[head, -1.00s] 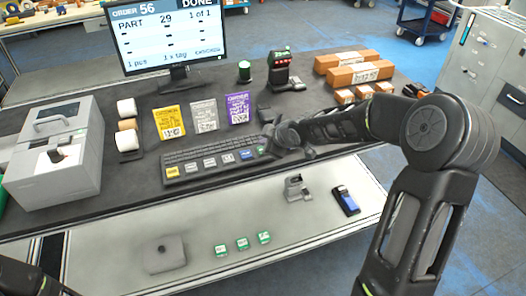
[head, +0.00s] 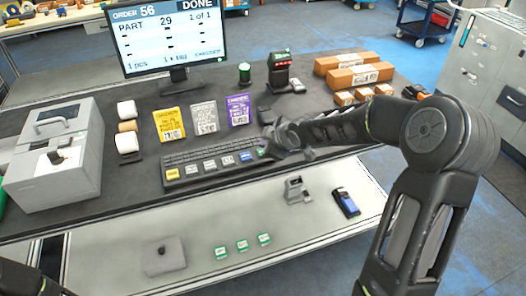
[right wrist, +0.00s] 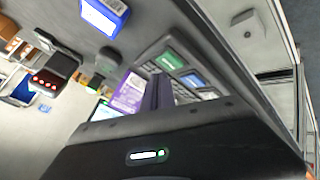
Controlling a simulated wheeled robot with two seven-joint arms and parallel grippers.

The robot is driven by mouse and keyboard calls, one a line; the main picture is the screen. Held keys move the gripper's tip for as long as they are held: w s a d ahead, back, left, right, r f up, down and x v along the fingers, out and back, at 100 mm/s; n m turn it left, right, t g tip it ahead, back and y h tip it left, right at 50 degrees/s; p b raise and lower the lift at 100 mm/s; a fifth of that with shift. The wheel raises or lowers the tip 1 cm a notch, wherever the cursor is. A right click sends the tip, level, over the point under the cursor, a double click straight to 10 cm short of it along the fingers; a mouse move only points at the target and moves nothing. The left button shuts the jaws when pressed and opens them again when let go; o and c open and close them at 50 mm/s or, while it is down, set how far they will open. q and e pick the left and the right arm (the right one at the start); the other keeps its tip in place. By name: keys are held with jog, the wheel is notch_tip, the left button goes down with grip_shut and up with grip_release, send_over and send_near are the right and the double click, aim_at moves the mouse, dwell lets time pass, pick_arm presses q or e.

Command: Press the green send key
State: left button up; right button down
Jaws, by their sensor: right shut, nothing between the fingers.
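The green send key (head: 262,152) is at the right end of the dark keyboard (head: 215,164), beside the blue key. In the right wrist view the green key (right wrist: 172,58) lies just beyond my finger. My right gripper (head: 270,140) is shut and empty, with its tip at the keyboard's right end, close to the green key. The closed finger also shows in the right wrist view (right wrist: 158,92). I cannot tell whether the tip touches the key. My left gripper is not in view. The monitor (head: 165,40) reads "ORDER 56" and "DONE".
Yellow, grey and purple cards (head: 238,110) stand behind the keyboard. A dark device with red lights (head: 279,70) and brown boxes (head: 355,76) are at the back. A grey printer (head: 55,150) stands at left. A lower shelf (head: 110,250) holds small items.

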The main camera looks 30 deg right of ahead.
jog(key=shift+f, duration=0.1)
dwell(0.7)
jog(key=shift+f+b, duration=0.35)
jog(key=shift+f+b, duration=0.45)
dwell(0.7)
jog(key=shift+r, duration=0.1)
jog(key=shift+r+p, duration=0.8)
jog(key=shift+p, duration=0.15)
notch_tip(320, 180, up, 5)
jog(key=p, duration=0.5)
dwell(0.7)
